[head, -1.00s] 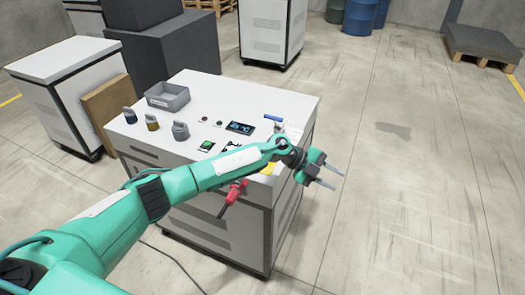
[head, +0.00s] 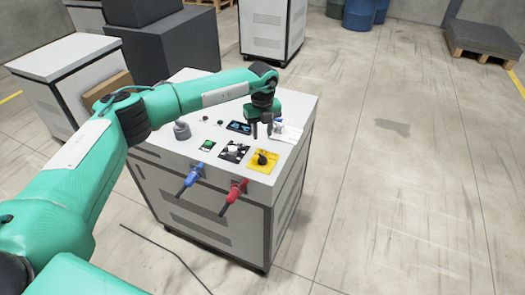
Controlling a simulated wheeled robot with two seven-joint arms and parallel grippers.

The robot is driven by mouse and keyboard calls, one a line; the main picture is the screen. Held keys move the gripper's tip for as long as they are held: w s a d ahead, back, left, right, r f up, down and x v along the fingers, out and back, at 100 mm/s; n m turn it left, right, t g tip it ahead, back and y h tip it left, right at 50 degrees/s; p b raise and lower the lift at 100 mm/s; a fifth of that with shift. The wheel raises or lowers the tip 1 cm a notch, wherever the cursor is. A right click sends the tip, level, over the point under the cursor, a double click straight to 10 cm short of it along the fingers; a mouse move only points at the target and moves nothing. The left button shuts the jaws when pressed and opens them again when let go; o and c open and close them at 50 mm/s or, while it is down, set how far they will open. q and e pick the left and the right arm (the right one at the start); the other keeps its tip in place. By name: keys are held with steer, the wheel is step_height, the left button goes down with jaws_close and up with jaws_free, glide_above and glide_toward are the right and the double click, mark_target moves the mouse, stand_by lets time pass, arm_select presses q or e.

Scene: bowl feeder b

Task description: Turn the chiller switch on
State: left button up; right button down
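A white cabinet (head: 291,168) carries several controls on its top. Near its front edge are a small green-lit switch (head: 207,145), a dark panel with a pale knob (head: 234,151), and a yellow plate with a black rotary handle (head: 262,160). I cannot read which one is labelled as the chiller switch. My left gripper (head: 262,132) points down above the cabinet top, behind the yellow plate. Its two fingers are apart with nothing between them, and it appears clear of the controls. My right gripper is not in view.
A small display (head: 239,127) and a white item (head: 288,133) lie near the gripper. A grey knobbed part (head: 182,131) stands left. Blue (head: 192,176) and red (head: 234,192) connectors stick out of the front. My arm hides the cabinet's back left. Floor to the right is clear.

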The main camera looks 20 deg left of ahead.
mark_target(262, 156)
arm_select(q)
step_height(262, 156, down, 10)
steer(key=p, duration=0.3)
steer(key=shift+f, duration=0.15)
jaws_close()
